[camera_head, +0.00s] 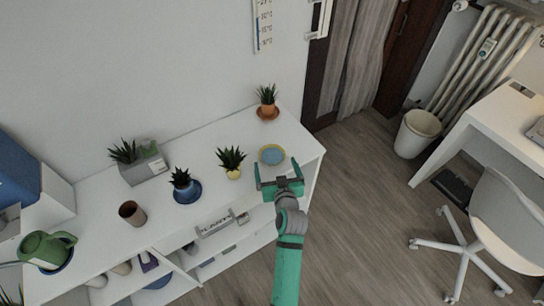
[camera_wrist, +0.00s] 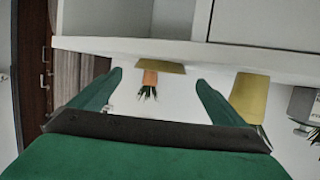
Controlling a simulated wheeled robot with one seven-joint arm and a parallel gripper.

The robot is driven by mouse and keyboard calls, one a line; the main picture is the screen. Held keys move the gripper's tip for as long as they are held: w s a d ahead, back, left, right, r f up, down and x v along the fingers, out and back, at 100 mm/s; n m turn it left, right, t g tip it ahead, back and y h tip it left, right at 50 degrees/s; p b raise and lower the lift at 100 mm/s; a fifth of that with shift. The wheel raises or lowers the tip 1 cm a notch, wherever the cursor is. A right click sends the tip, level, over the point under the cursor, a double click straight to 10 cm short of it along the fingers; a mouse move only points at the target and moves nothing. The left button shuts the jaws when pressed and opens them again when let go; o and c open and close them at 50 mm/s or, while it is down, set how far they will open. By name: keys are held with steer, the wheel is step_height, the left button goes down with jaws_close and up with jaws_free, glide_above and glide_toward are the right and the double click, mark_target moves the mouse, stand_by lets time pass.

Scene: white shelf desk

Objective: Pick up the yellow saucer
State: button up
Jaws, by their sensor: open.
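The yellow saucer (camera_head: 272,155) is a small shallow round dish with a yellow rim and a blue-grey inside. It stands near the right end of the white shelf top. My gripper (camera_head: 277,171) is open and empty, its fingers pointing toward the saucer from the near side. The saucer appears just beyond the fingertips. The wrist view is upside down. In it the saucer (camera_wrist: 161,67) shows edge-on as a yellow shape between my two fingers (camera_wrist: 160,80), apart from both, with an orange pot behind it.
A yellow pot (camera_head: 233,174) with a plant stands left of the saucer and also shows in the wrist view (camera_wrist: 250,97). A plant in a terracotta pot (camera_head: 268,111) stands behind. A blue-potted plant (camera_head: 186,190) and a brown cup (camera_head: 132,213) are farther left.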

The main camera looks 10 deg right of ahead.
mark_target(273, 162)
steer(key=x, duration=0.4)
steer(key=shift+w+f, duration=0.25)
steer(key=shift+w, duration=0.1)
steer(key=shift+c, duration=0.7)
steer(key=c, duration=1)
steer(key=shift+r, duration=0.1)
